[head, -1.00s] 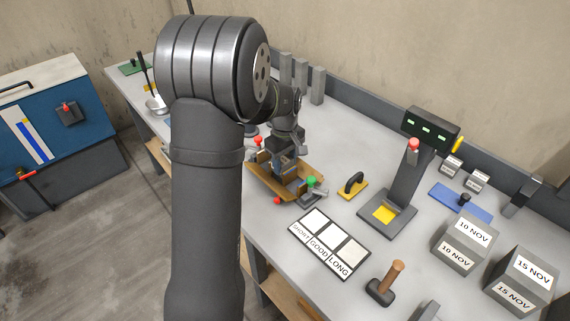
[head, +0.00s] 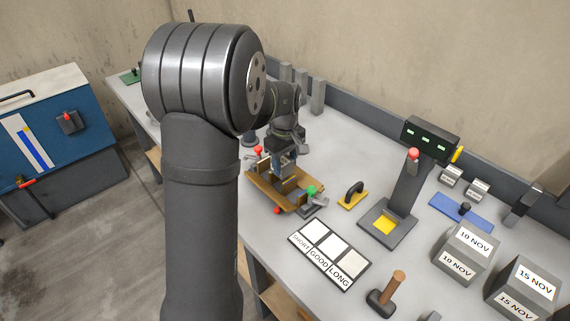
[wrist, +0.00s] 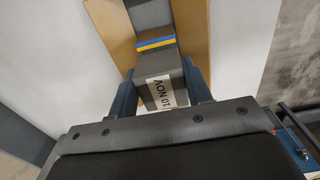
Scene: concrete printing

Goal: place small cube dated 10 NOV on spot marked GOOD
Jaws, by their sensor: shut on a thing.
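The cube is mostly hidden there by the arm and fingers. The board marked SHORT, GOOD and LONG (head: 326,272) lies to the right and nearer, and its middle GOOD spot (head: 333,245) is an empty white square.
A green-knobbed clamp (head: 311,192) and a red-knobbed one (head: 258,151) flank the tray. A yellow-based handle (head: 353,196), a press stand (head: 390,222), a hammer (head: 386,295) and large cubes dated 10 NOV (head: 465,250) and 15 NOV (head: 522,287) stand to the right.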

